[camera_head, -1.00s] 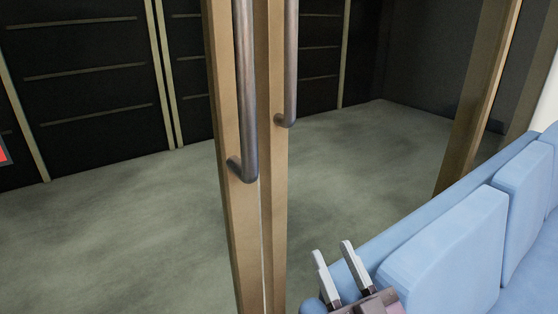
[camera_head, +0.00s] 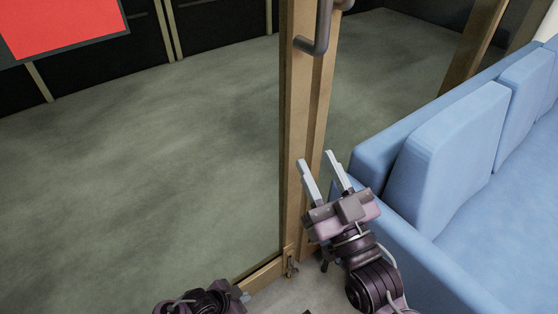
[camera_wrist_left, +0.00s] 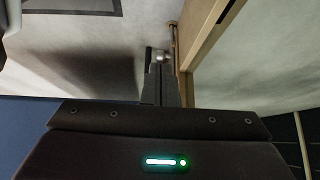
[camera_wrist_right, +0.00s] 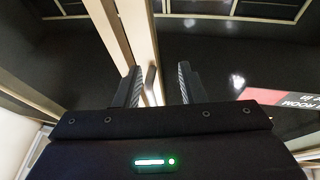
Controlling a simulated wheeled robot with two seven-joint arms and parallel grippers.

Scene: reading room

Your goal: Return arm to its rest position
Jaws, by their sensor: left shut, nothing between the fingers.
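My right gripper (camera_head: 322,165) stands open and empty in the head view, in front of the wooden door frame and left of the blue sofa. Its two spread fingers also show in the right wrist view (camera_wrist_right: 157,80), with a door handle (camera_wrist_right: 151,82) seen between them; I cannot tell the distance. Part of my dark left arm (camera_head: 205,300) shows at the bottom edge of the head view; its fingertips are not clear there. In the left wrist view my left gripper (camera_wrist_left: 161,62) has its fingers together, with nothing between them.
The wooden door frame (camera_head: 294,115) with a metal handle (camera_head: 322,30) rises at the centre. The blue sofa (camera_head: 450,150) fills the right side, close to my right arm. A red sign (camera_head: 60,22) is at the upper left. Bare grey floor (camera_head: 150,170) shows beyond the glass.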

